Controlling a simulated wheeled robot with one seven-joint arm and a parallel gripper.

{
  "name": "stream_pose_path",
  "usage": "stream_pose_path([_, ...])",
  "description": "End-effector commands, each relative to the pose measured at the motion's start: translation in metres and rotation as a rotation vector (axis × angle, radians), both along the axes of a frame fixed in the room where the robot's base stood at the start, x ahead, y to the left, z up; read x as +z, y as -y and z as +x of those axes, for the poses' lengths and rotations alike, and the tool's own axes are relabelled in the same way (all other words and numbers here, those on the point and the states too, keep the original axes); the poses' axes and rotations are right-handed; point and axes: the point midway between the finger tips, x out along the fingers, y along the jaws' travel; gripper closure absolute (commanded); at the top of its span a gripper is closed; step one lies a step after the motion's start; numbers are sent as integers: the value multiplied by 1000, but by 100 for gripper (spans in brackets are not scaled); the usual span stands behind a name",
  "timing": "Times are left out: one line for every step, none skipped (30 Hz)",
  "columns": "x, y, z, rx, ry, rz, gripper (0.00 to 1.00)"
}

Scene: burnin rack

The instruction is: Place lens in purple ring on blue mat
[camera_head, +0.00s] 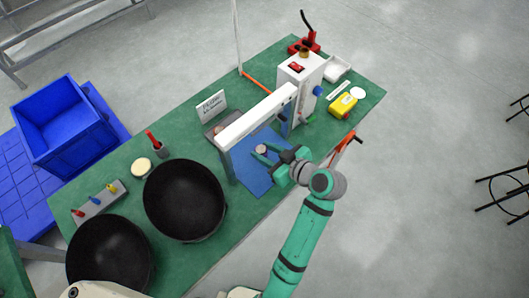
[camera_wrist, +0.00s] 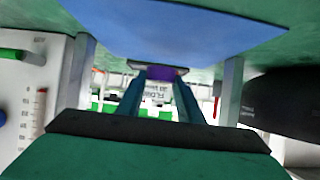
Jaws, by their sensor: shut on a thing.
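My gripper (camera_head: 263,152) is over the blue mat (camera_head: 252,178) in the head view. Its fingertips, also in the wrist view (camera_wrist: 162,76), are closed on a small purple-rimmed piece (camera_wrist: 165,71), which I take for the lens in the purple ring. In the head view this piece (camera_head: 262,148) looks small and pale. The fingers hide most of it, and its glass cannot be made out. The blue mat fills the top of the wrist view (camera_wrist: 190,28). Whether the piece touches the mat is unclear.
A white beam (camera_head: 256,117) on posts spans the mat just beyond my gripper, joined to a white machine (camera_head: 299,80). Two black bowls (camera_head: 184,200) (camera_head: 108,253) stand left on the green table. A yellow device (camera_head: 343,106) sits at right.

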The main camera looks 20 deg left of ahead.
Motion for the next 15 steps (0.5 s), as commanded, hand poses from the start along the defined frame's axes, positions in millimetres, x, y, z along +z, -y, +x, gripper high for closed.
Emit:
stream_pose_path([-7,0,0,-1,-4,1,88])
stream_pose_path([-12,0,0,-2,-4,1,88])
stream_pose_path([-18,0,0,-2,-6,1,88])
stream_pose_path([-22,1,0,-2,-5,1,88])
stream_pose_path([-26,1,0,-2,-4,1,88])
stream_pose_path([-30,1,1,-4,-3,0,88])
stream_pose_path([-31,1,1,-3,-1,1,88])
stream_pose_path([-33,1,1,-4,0,0,88])
stream_pose_path([-33,2,1,-4,0,0,88])
stream_pose_path([-33,2,1,-3,0,0,88])
stream_pose_path([-32,2,1,-4,1,-1,88])
stream_pose_path([-32,2,1,-5,1,0,88])
stream_pose_path([-32,2,1,-5,1,0,88])
stream_pose_path([-32,2,1,-5,1,0,88])
stream_pose_path([-33,3,1,-5,1,0,88])
